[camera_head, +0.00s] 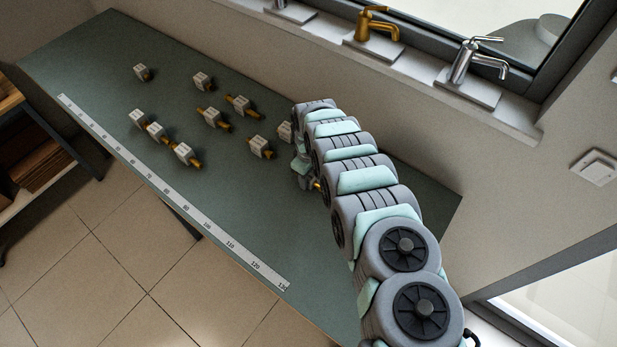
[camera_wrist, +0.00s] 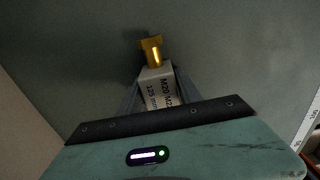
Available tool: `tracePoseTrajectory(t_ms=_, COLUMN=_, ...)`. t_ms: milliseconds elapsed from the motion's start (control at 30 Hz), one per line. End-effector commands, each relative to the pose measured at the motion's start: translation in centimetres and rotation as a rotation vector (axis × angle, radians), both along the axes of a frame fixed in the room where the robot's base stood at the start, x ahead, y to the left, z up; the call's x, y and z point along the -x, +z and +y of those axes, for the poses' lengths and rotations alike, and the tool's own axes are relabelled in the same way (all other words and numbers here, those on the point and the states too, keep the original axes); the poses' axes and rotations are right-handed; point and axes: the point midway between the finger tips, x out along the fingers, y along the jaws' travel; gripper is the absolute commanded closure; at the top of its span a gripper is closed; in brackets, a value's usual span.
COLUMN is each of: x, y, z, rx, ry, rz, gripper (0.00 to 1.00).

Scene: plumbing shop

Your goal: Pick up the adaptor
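In the wrist view, a brass adaptor (camera_wrist: 152,50) sticks out from a white block (camera_wrist: 157,88) with dark lettering, partly readable as "M20" and "125 mm". My gripper (camera_wrist: 157,82) has its two dark fingers along both sides of this block. Little gap shows, but I cannot tell if the fingers press on it. In the head view, my gripper (camera_head: 307,172) is low over the right half of the green table (camera_head: 225,190), mostly hidden by my arm. A bit of brass (camera_head: 317,186) shows beside it.
Several other white blocks with brass fittings stand on the table's left and middle, one (camera_head: 261,147) left of my gripper. Another block (camera_head: 285,131) is partly hidden by my arm. A ruler strip (camera_head: 175,193) runs along the front edge. Taps (camera_head: 376,28) stand on the window sill behind.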

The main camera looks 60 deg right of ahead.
Motion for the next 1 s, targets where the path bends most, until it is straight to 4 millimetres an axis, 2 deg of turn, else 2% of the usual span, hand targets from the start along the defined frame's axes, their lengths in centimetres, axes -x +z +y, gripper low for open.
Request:
tracePoseTrajectory(t_ms=33, x=-0.01, y=0.00, z=0.00, rx=0.000, ry=0.000, rz=0.000, gripper=0.63)
tracePoseTrajectory(t_ms=500, x=-0.01, y=0.02, z=0.00, rx=0.000, ry=0.000, rz=0.000, gripper=1.00)
tracePoseTrajectory(t_ms=1000, x=-0.09, y=0.57, z=-0.11, rx=0.001, ry=0.001, rz=-0.001, gripper=1.00)
